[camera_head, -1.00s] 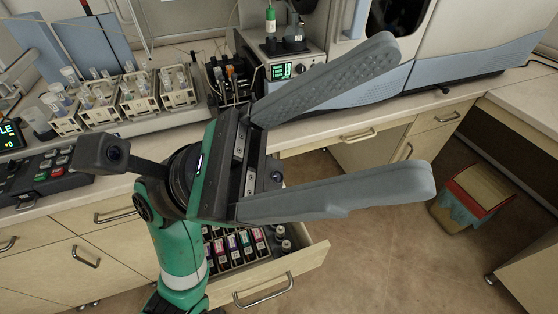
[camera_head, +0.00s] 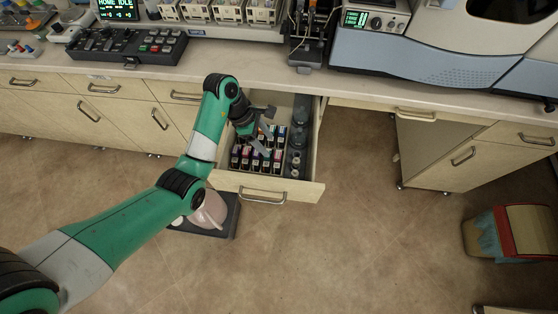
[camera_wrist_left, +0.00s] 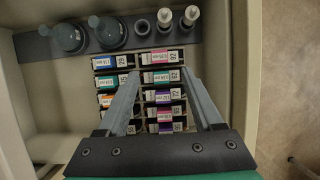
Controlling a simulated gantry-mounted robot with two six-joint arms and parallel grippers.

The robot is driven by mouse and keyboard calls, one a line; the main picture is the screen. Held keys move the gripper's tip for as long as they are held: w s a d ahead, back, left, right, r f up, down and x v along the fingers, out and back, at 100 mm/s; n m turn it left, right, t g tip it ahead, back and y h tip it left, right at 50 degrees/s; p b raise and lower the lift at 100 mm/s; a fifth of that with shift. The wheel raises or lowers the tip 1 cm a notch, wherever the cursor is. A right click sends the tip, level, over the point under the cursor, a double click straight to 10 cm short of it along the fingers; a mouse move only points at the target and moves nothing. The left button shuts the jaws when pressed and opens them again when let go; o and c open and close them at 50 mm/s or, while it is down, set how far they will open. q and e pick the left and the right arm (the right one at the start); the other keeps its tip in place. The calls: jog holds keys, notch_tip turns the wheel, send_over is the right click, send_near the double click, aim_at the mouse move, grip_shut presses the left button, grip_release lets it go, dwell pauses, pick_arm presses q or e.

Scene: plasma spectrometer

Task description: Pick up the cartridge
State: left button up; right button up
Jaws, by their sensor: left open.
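Several dark cartridges with coloured labels (camera_head: 239,161) stand in two columns in the open drawer; which one the task means I cannot tell. In the left wrist view a pink-labelled cartridge (camera_wrist_left: 159,57) is at the far end of the right column, and a blue-labelled one (camera_wrist_left: 108,62) is beside it. My left gripper (camera_head: 263,141) reaches down into the drawer. In the left wrist view its fingers (camera_wrist_left: 160,74) are spread wide and empty, over the cartridges, hiding some of them. Their height above the cartridges is hard to tell. My right gripper is not in view.
The drawer (camera_head: 313,160) is pulled out below the counter, its walls close around the cartridges. Bottles (camera_wrist_left: 110,32) and white-topped vials (camera_wrist_left: 164,17) stand in a grey rack along one side. A dark scale-like base (camera_head: 229,222) is on the floor. A bin (camera_head: 515,232) stands at right.

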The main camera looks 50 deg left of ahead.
aim_at(277, 155)
pick_arm(q)
jog(key=b+x, duration=0.1)
jog(key=x, duration=0.1)
jog(key=shift+a+f, duration=0.1)
jog(key=shift+f, duration=0.3)
jog(key=shift+w+d+f, duration=0.1)
jog(key=shift+w+d, duration=0.05)
jog(key=shift+d, duration=0.05)
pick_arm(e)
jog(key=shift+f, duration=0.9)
pick_arm(q)
jog(key=b+x, duration=0.3)
jog(key=x, duration=0.2)
jog(key=shift+d+f, duration=0.1)
jog(key=shift+d, duration=0.05)
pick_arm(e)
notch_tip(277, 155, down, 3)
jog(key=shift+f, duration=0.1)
pick_arm(q)
grip_shut()
